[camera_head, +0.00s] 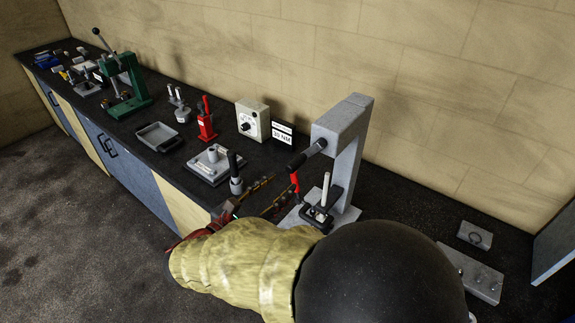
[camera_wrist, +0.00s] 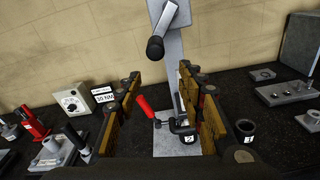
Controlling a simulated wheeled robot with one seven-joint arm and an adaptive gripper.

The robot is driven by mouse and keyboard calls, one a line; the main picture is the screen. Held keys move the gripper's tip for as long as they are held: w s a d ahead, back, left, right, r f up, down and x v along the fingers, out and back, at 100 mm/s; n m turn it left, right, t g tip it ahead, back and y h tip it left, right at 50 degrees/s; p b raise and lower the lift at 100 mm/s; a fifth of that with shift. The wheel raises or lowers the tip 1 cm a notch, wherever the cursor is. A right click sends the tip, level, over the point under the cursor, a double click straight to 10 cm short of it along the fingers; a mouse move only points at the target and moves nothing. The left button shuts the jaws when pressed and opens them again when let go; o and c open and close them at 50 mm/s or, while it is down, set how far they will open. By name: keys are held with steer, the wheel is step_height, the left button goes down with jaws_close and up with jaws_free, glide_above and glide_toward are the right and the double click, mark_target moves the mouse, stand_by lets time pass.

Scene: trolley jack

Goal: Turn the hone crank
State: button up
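The hone is a grey arched stand, seen in the head view (camera_head: 345,150) and the wrist view (camera_wrist: 174,75). Its crank appears to be the short grey arm with a black grip, in the head view (camera_head: 308,153) and the wrist view (camera_wrist: 155,48). In the wrist view the grip points towards the camera. My gripper is open and empty, its fingers spread left and right in the wrist view (camera_wrist: 160,76). The grip lies above and beyond the fingertips, apart from them. In the head view my gripper (camera_head: 281,192) is below and left of the grip.
A red-handled clamp (camera_wrist: 143,104) sits at the stand's foot, between my fingers in the picture. A dark cup marked 1 (camera_wrist: 245,127) is right of the right finger. A white dial box (camera_head: 252,121), a red jack (camera_head: 206,122) and a grey fixture (camera_head: 211,165) stand left on the bench.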

mark_target(288, 170)
step_height(288, 170, up, 3)
steer(key=shift+w+f+n+t+h, duration=0.15)
steer(key=shift+n+t+h, duration=0.2)
steer(key=shift+n, duration=0.25)
steer(key=x, duration=0.7)
steer(key=shift+w+d, duration=0.25)
steer(key=shift+d, duration=0.05)
steer(key=shift+c, duration=0.3)
jaws_close()
